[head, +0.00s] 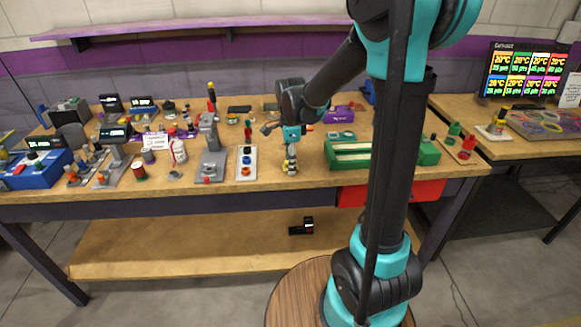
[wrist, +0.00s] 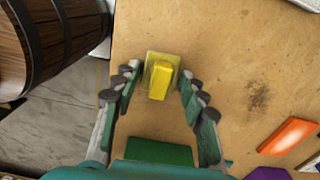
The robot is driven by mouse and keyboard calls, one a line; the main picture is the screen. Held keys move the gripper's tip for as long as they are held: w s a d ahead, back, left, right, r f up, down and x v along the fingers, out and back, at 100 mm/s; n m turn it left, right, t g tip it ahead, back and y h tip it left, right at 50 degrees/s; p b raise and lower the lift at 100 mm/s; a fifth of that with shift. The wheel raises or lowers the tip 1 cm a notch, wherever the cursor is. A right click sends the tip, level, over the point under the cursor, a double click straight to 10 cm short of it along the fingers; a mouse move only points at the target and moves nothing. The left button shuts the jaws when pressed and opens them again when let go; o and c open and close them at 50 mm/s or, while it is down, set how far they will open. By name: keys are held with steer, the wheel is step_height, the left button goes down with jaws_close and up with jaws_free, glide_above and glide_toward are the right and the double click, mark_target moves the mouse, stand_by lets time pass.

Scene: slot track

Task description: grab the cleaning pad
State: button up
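My gripper (wrist: 160,74) is open, with one finger on each side of the block and a gap on both sides. The block sits between the fingertips, not visibly touched. In the head view my gripper (head: 290,166) points down near the table's front edge and mostly hides the pad.
A white plate with colored rings (head: 246,163) stands left of my gripper, and a green box (head: 348,154) to its right. A grey stand (head: 210,163) is farther left. In the wrist view an orange piece (wrist: 287,134) lies at lower right, with bare table between.

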steer(key=c, duration=0.5)
steer(key=shift+r, duration=0.1)
